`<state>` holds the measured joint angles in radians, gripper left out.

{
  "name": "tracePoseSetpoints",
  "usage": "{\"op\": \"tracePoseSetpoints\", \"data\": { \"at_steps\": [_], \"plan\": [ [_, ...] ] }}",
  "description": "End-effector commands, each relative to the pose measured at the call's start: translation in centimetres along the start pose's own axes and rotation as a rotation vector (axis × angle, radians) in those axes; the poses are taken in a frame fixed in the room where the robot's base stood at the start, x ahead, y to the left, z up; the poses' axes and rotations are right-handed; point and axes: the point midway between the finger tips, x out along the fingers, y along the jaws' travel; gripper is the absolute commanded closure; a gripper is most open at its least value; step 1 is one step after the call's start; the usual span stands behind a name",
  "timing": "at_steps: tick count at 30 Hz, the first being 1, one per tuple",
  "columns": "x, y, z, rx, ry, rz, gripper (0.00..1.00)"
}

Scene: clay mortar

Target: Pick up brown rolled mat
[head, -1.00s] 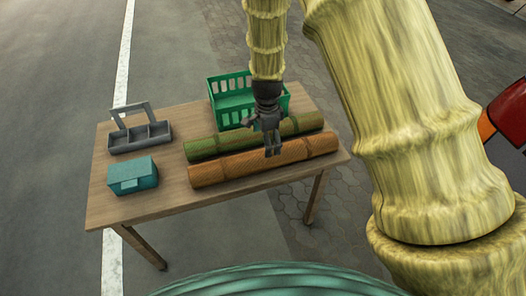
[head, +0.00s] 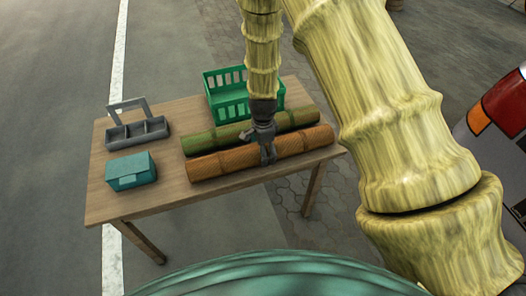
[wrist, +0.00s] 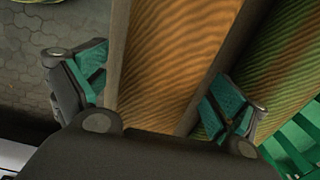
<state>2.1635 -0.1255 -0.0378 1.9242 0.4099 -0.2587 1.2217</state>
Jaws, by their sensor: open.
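The brown rolled mat (head: 222,163) lies on the front part of the wooden table in the head view, left to right. In the wrist view the brown mat (wrist: 175,60) runs between the two spread fingers of my gripper (wrist: 160,100). One finger is on each side of it. The right finger is over the gap beside the green mat. In the head view my gripper (head: 266,150) points down at the brown mat's middle and hides part of it. I cannot tell if the fingers touch the mat.
A green rolled mat (head: 205,143) lies close behind the brown one. A green crate (head: 228,108) stands behind it. A grey tool caddy (head: 138,133) and a teal box (head: 131,172) stand on the left of the wooden table (head: 160,205). Its front left corner is bare.

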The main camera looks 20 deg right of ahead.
Motion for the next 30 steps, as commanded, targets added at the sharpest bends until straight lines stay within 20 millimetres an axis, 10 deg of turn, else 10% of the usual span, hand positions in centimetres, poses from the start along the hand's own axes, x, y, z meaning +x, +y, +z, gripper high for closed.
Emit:
{"op": "tracePoseSetpoints", "data": {
  "at_steps": [15, 26, 30],
  "plan": [
    [1.8, 0.0, 0.0, 0.001, 0.000, -0.001, 0.05],
    [1.8, 0.0, 0.0, 0.000, 0.000, -0.001, 0.71],
    [1.7, -0.1, 0.0, 0.000, 0.001, -0.002, 0.72]
  ]
}}
